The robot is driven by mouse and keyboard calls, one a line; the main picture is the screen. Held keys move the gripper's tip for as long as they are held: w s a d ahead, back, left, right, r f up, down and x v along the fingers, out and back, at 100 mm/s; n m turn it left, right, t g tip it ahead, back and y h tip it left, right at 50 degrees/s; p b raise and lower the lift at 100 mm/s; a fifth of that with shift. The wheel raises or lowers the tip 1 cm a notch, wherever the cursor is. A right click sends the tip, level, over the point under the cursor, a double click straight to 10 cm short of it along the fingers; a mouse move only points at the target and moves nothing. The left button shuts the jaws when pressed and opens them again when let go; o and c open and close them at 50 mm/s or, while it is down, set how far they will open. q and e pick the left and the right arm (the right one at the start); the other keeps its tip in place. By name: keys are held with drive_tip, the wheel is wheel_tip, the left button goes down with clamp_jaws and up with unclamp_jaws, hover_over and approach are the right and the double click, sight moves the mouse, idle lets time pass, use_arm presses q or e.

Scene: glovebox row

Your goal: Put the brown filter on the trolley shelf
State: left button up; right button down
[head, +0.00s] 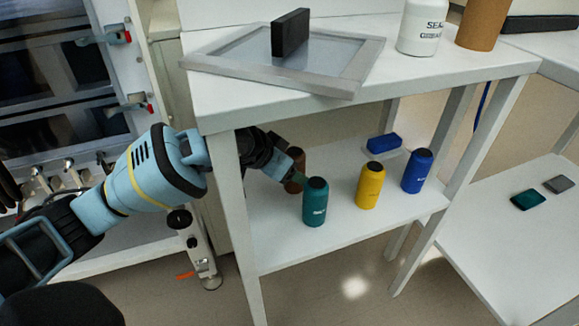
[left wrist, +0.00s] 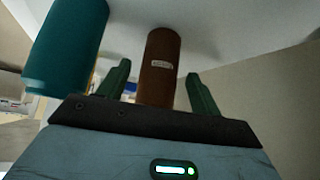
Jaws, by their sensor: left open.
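The brown filter (head: 298,160) stands on the lower shelf (head: 290,240) of a white stand, partly hidden by my left gripper (head: 294,180). In the left wrist view the brown filter (left wrist: 158,62) has a small pale label and sits between the two green fingers of my left gripper (left wrist: 160,82). The fingers are open on either side of it, with a gap visible at the right finger. My left arm reaches in from the left, behind the stand's front left leg. I cannot tell which surface is the trolley shelf. My right gripper is not in view.
A teal bottle (head: 315,203) stands close to the gripper, also in the left wrist view (left wrist: 68,45). Yellow (head: 369,187) and blue (head: 417,172) bottles stand farther right. A framed panel (head: 220,68) and white jar (head: 421,28) are above. A low white surface (head: 490,235) is mostly clear.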

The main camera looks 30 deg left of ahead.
use_arm(q)
drive_tip(key=p+v, duration=0.2)
drive_tip(key=v, duration=0.3)
drive_tip(key=shift+s+r+p, duration=0.15)
drive_tip(key=shift+p, duration=0.2)
